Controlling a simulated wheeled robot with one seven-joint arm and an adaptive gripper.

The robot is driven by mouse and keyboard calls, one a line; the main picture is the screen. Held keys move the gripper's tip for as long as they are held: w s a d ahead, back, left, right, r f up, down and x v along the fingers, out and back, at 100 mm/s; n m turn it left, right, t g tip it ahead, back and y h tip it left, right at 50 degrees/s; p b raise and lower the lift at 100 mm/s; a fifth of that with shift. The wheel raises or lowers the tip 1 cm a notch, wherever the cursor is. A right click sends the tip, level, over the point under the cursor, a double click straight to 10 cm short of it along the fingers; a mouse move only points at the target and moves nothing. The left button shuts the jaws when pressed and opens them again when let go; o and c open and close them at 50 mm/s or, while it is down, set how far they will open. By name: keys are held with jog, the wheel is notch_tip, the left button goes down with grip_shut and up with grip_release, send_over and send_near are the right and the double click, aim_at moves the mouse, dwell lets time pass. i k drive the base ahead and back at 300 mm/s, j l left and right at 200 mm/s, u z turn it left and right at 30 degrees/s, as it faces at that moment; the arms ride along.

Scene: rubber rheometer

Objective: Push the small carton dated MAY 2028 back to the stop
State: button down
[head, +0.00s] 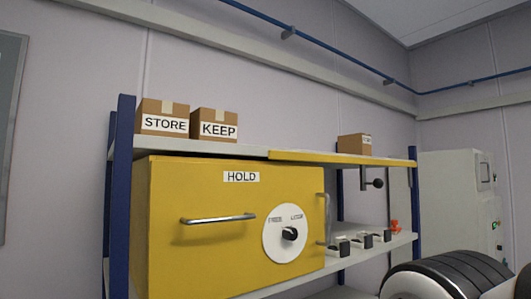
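A small brown carton (352,146) stands upright on the right part of the top shelf. Its right face has a small white label (367,140), too small to read, so I cannot confirm a date. Two other brown cartons stand at the left of the same shelf, one marked STORE (163,119) and one marked KEEP (214,124). I cannot make out a stop behind the small carton. My gripper is not in view.
The top shelf's right part has a yellow front edge (310,157), with free room left of the small carton. Below are a yellow HOLD cabinet (225,195) with handle and dial, and a lower shelf (387,241) with small black-and-white items. Blue posts (121,190) frame the rack.

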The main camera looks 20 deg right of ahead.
aim_at(360, 144)
jog(key=z, duration=0.9)
